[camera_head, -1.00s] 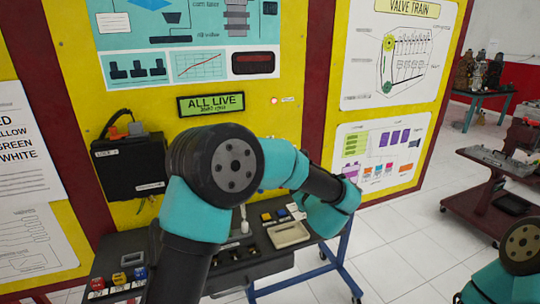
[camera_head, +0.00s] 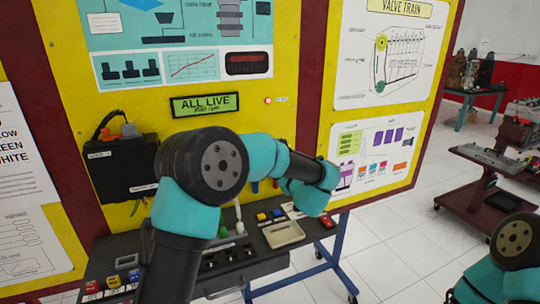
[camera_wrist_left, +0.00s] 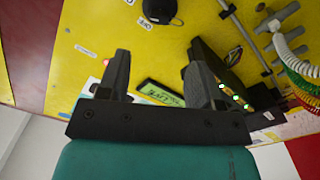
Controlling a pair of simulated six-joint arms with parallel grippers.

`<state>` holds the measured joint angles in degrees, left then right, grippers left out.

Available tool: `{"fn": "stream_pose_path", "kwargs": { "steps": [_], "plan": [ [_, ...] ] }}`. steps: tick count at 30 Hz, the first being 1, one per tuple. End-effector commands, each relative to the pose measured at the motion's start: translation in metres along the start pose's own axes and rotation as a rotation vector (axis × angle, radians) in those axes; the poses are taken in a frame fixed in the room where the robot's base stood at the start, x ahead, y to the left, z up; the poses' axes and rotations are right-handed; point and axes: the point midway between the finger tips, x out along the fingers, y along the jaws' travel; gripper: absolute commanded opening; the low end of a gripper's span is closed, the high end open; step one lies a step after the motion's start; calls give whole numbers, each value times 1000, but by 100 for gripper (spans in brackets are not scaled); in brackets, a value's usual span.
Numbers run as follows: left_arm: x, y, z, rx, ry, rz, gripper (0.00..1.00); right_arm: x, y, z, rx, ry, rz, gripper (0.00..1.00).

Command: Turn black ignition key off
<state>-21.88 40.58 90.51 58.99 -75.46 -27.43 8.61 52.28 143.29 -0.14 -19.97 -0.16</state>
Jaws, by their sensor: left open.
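My left gripper (camera_wrist_left: 158,62) is open and empty in the left wrist view, its two black fingers apart in front of the yellow panel (camera_wrist_left: 120,30). In the head view my left arm crosses the middle and its fingers are hidden behind its own wrist. I cannot pick out the black ignition key for certain. A round black part with a small label (camera_wrist_left: 160,10) is at the top of the left wrist view, beyond the fingertips; I cannot tell whether it is the key switch. My right gripper is out of view; only part of that arm shows at lower right.
A green display (camera_head: 204,105) reading "ALL LIVE" is on the panel, with a lit red lamp (camera_head: 267,100) beside it. A black box (camera_head: 122,168) hangs at left. A dark console (camera_head: 262,262) with buttons and a beige tray (camera_head: 284,234) stands below. A trolley (camera_head: 500,180) is at right.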

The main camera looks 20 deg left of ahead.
Motion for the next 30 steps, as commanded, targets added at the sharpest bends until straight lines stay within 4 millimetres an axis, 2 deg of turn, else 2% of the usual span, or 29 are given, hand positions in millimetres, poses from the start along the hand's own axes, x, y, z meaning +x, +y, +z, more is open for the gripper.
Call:
{"fn": "stream_pose_path", "kwargs": {
  "steps": [6,18,24,30],
  "plan": [
    [39,-1,0,0,1,-2,60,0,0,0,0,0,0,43],
    [102,0,1,-1,0,0,60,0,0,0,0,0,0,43],
    [116,0,0,0,0,0,60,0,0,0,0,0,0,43],
    [116,0,0,0,-1,1,60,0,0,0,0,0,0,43]
  ]
}}
